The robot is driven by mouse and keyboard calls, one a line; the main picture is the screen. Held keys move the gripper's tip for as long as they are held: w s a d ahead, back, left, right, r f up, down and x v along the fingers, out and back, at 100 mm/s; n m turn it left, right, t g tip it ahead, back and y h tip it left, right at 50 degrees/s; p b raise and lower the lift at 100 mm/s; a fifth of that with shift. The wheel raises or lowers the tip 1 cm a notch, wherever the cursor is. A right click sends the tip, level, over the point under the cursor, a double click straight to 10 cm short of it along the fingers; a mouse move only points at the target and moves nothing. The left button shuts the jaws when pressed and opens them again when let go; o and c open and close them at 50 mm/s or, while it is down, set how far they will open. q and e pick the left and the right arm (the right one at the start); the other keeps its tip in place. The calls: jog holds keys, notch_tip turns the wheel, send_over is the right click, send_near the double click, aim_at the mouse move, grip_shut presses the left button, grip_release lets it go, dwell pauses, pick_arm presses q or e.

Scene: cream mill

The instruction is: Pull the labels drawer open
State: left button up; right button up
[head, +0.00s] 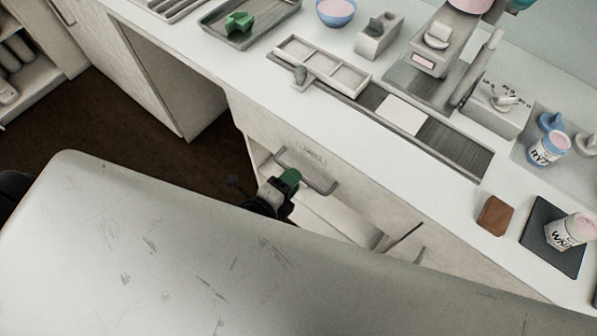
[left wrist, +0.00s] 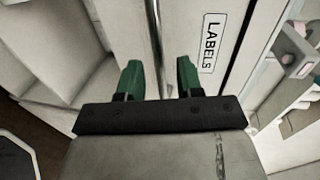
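The labels drawer (head: 285,142) is in the cabinet under the counter, and its front looks about flush in the head view. Its LABELS plate (left wrist: 212,42) reads clearly in the left wrist view. A grey bar handle (head: 318,186) runs across the front; it shows as a thin upright bar (left wrist: 154,28) in the left wrist view. My left gripper (head: 290,178) is at the left part of the handle. Its green fingers (left wrist: 159,78) stand apart, with the bar lined up between them; I cannot tell whether they touch it. My right gripper is out of view.
A large pale scratched surface (head: 170,250) fills the foreground. Open shelf space (head: 330,215) lies below the drawer. The counter above holds a divided tray (head: 322,66), a metal tray with a green piece (head: 238,22), a brown block (head: 494,215) and jars (head: 548,148).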

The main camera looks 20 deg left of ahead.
pick_arm(q)
jog(key=shift+x, duration=1.4)
jog(key=shift+c, duration=0.4)
grip_shut()
